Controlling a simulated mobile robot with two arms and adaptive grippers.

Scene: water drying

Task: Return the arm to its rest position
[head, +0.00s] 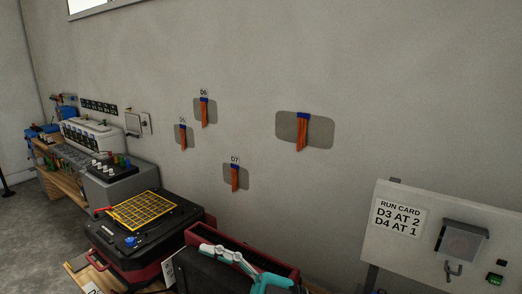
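Neither of my grippers shows clearly in the head view. A pale grey and teal piece (233,260) crosses the dark, red-edged box at the bottom centre. I cannot tell whether it is a tool or part of an arm, and its lower end is cut off by the frame. No held object is visible.
A black and red unit with a yellow grid (142,210) stands lower left. Behind it are a grey cabinet and a bench with devices (92,135). Orange strips (302,133) hang on grey wall patches. A run card (399,217) is on a white panel at right.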

